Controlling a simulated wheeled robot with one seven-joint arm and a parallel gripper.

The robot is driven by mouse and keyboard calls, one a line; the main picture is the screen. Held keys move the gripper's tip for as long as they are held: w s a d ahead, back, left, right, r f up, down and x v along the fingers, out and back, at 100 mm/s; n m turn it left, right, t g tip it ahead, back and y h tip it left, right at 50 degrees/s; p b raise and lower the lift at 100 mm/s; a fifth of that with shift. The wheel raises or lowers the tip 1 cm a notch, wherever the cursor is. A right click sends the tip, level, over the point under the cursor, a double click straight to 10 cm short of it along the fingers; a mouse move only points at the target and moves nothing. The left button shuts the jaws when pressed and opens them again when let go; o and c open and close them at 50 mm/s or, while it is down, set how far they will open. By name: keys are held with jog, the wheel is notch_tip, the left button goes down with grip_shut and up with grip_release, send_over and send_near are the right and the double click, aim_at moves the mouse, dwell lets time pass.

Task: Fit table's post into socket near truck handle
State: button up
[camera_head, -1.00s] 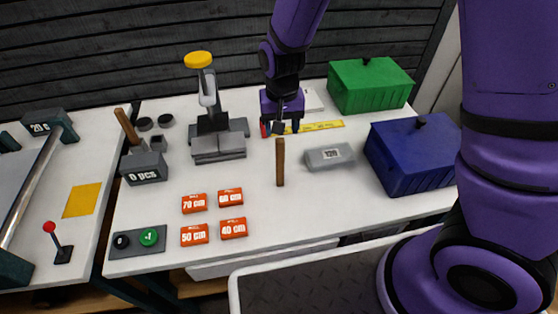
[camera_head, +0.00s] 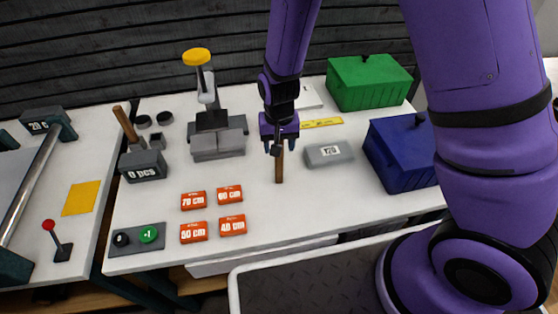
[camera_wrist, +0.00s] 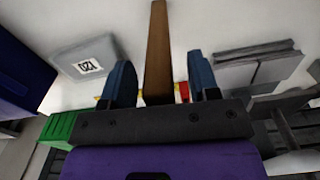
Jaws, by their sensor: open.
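A brown wooden post (camera_head: 279,169) lies or stands on the white table; which one I cannot tell. Its far end is hidden behind my gripper (camera_head: 279,147) in the head view. In the wrist view the post (camera_wrist: 158,45) runs between the two blue fingers of my gripper (camera_wrist: 160,68). The fingers are open, with a gap visible on both sides of the post. A flat bed with a pale rim (camera_head: 236,290) shows at the bottom of the head view and may be the truck. I cannot make out its handle or a socket near it.
A grey block (camera_head: 329,154) lies right of the post, with blue (camera_head: 400,165) and green (camera_head: 368,84) boxes beyond. Orange labelled blocks (camera_head: 193,200) lie front left. A grey stand (camera_head: 217,140) and yellow ruler (camera_head: 320,122) are behind. The table's front middle is clear.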

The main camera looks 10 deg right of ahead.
grip_shut()
jog(key=shift+r, duration=0.1)
